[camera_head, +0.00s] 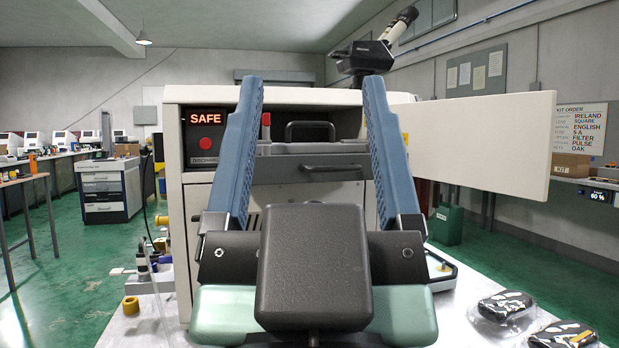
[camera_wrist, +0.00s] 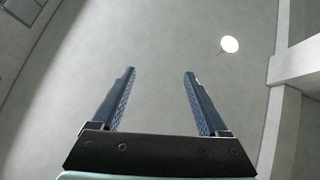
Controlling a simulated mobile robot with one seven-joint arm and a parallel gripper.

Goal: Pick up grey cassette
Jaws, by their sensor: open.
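My gripper (camera_head: 313,82) is raised in front of the white machine (camera_head: 182,230), its two blue fingers pointing up and spread wide. Nothing is between the fingers. In the wrist view my gripper (camera_wrist: 159,75) is also open and empty against the ceiling. Between the fingers in the head view, a grey unit (camera_head: 285,172) with a dark handle (camera_head: 312,131) sits in the machine's opening. I cannot tell whether it is the grey cassette. My gripper body hides the lower front of the machine.
The machine's door (camera_head: 490,140) stands open to the right. A lit SAFE sign (camera_head: 205,119) is at its left. Two dark items in clear packs (camera_head: 505,306) lie on the pale table at the lower right. A yellow ring (camera_head: 130,305) is at the lower left. A microscope (camera_head: 372,55) rises behind.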

